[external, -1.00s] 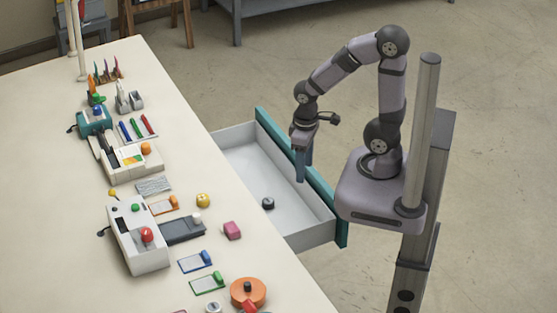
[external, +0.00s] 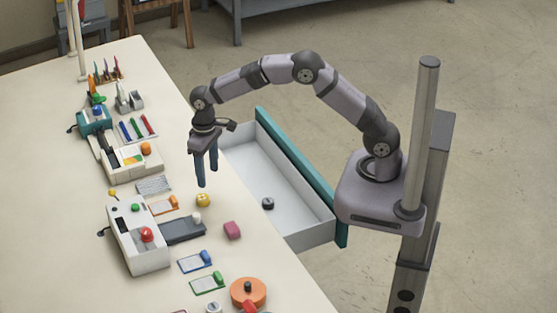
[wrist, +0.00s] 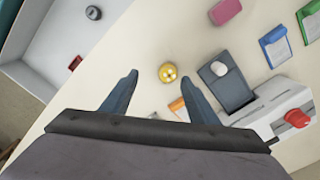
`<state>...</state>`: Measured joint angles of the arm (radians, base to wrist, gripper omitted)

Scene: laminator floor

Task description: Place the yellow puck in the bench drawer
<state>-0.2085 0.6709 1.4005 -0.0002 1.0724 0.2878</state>
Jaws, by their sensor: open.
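The yellow puck (external: 203,200) sits on the bench top near its drawer-side edge, and it also shows in the wrist view (wrist: 168,72). My gripper (external: 205,184) is open and empty, above the bench just behind the puck in the external view. In the wrist view the puck lies beyond my fingertips, roughly in line with the gap between them. The bench drawer (external: 305,226) is pulled open, with a teal front and grey inside. A small dark puck-like object (external: 268,203) rests on the drawer's floor.
Close to the yellow puck are a dark grey device (external: 183,231), a pink block (external: 232,230) and an orange-tabbed card (external: 163,206). A white machine with a red knob (external: 147,235) stands left. The drawer has much free floor.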

